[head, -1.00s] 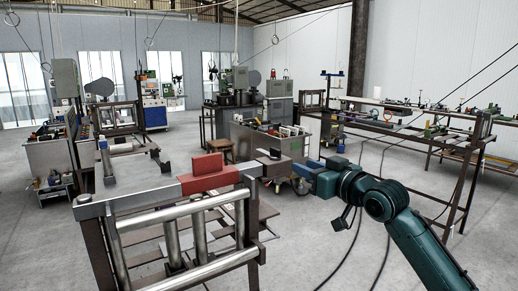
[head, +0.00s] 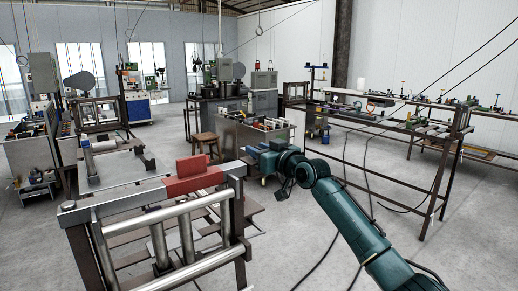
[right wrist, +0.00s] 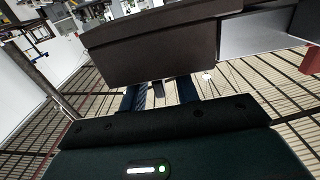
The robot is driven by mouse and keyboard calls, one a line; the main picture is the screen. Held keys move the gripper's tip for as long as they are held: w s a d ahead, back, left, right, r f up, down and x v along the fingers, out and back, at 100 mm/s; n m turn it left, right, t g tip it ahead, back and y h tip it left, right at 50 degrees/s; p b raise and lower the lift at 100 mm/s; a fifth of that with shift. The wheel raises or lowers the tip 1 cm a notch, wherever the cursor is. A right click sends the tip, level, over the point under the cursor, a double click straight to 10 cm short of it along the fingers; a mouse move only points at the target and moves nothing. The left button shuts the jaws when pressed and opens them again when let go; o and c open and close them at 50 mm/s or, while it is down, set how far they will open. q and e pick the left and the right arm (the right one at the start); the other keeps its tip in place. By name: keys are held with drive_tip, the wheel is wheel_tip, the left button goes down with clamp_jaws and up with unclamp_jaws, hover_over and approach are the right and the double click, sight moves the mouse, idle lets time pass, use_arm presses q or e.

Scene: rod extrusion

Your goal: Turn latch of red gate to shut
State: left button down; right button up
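The red gate piece (head: 193,178) is a red bar with a raised red block, lying along the top of a metal frame (head: 130,200) in the head view. My right gripper (head: 250,156) is at the frame's right end, close to the latch area, which it and its arm partly hide. In the right wrist view a dark block (right wrist: 160,50), apparently the latch, lies across the top in front of my blue fingers (right wrist: 160,92). The fingers stand apart with a gap between them; their tips are hidden behind the block, so contact is unclear. My left gripper is not in view.
Steel rollers (head: 187,243) sit inside the frame. A tool cart (head: 255,135) and a wooden stool (head: 205,142) stand behind. A long rack (head: 400,125) runs along the right, with cables on the floor.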

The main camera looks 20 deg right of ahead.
drive_tip(key=shift+w, duration=0.1)
clamp_jaws()
idle(0.3)
idle(0.4)
